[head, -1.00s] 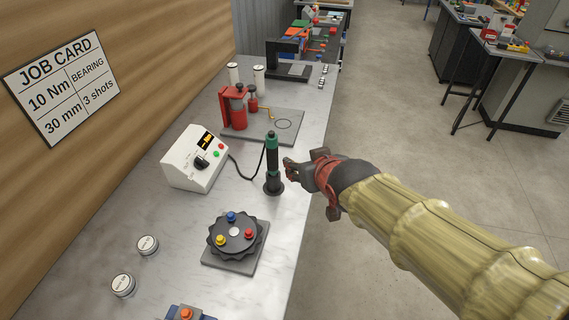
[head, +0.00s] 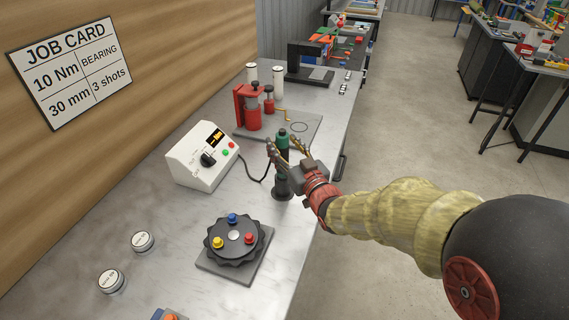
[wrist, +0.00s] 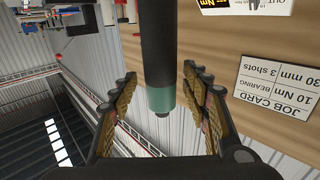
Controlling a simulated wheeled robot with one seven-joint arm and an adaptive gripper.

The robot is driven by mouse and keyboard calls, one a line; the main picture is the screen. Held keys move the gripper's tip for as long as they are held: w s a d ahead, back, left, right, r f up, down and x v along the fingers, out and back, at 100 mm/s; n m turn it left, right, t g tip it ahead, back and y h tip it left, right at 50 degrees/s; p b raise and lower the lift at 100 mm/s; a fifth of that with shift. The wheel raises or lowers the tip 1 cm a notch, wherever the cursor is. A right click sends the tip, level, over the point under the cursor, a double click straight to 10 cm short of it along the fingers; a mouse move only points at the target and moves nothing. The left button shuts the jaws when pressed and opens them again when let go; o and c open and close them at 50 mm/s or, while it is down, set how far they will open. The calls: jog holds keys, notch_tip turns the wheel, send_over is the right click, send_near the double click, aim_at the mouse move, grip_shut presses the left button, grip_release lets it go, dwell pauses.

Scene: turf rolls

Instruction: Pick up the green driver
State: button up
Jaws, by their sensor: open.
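The green driver (head: 283,139) stands upright in a dark round holder on the bench, with a black cable running to the white control box. It also shows in the wrist view (wrist: 160,98), its dark shaft and green end between my two fingers. My gripper (head: 287,146) is open, with one finger on each side of the driver. In the wrist view my gripper (wrist: 158,95) shows clear gaps on both sides of it. Part of the driver is hidden behind my fingers in the head view.
The white control box (head: 203,156) stands left of the driver. A black dial plate with coloured knobs (head: 234,240) lies nearer. A red press (head: 248,106) stands behind. Two round tins (head: 142,241) sit at the left. The aisle at right is clear floor.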

jog(key=x, duration=0.1)
jog(key=b+x, duration=0.1)
jog(key=x, duration=0.2)
jog(key=shift+w+a+f+b, duration=0.2)
jog(key=shift+w+f+b, duration=0.05)
jog(key=shift+f+b, duration=0.1)
jog(key=shift+w+a+r, duration=0.1)
jog(key=shift+w+a, duration=0.05)
jog(key=shift+w, duration=0.2)
jog(key=c, duration=0.3)
grip_shut()
jog(key=shift+r, duration=0.1)
